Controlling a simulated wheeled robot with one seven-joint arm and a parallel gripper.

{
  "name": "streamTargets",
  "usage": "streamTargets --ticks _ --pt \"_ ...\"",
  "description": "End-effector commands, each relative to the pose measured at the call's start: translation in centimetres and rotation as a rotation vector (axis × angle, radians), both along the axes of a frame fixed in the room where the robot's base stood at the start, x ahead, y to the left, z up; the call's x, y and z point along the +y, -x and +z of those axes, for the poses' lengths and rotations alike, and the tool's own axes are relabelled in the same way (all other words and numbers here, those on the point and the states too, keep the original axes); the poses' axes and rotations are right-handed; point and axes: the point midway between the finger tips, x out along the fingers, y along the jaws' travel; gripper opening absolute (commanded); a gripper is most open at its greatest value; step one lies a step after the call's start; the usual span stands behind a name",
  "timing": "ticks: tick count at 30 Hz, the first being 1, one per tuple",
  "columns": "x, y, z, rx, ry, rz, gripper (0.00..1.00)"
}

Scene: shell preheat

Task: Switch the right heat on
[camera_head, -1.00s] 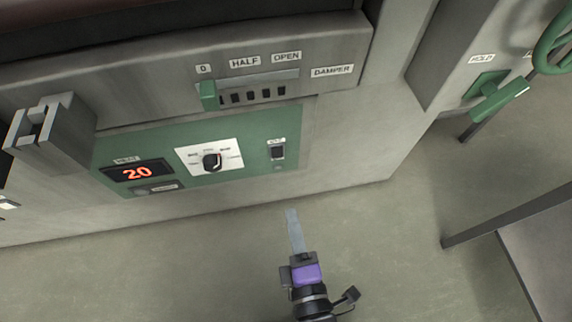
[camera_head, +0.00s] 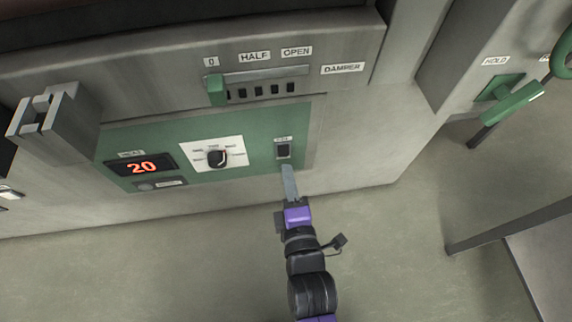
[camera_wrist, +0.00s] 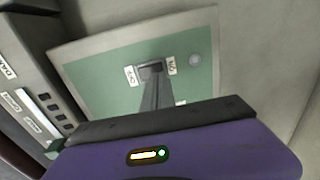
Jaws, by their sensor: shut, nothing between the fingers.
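A small dark rocker switch (camera_head: 283,151) sits at the right end of the green control panel (camera_head: 262,129), with a small label above it. In the wrist view the switch (camera_wrist: 151,69) sits between two small labels, with a round, unlit-looking lamp (camera_wrist: 195,60) beside it on the panel. My gripper (camera_head: 287,168) is shut and empty, its thin fingertips just below the switch in the head view. In the wrist view the fingertips (camera_wrist: 154,80) overlap the switch's edge; I cannot tell whether they touch it.
A red display (camera_head: 142,167) reads 20, left of a black rotary knob (camera_head: 217,158) on a white plate. Above are the damper slot and its green slider (camera_head: 215,91), at the 0 end. A green HOLD handle (camera_head: 513,103) is at right. The floor in front is clear.

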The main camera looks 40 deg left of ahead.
Motion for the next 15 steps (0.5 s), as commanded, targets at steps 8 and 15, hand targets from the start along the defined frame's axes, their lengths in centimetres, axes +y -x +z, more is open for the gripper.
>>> streamTargets --ticks 8,15 --pt "2.2 -1.8 -0.4 0.001 0.001 0.0 0.0" --pt "2.4 -2.0 -0.4 0.001 0.001 0.0 0.0"
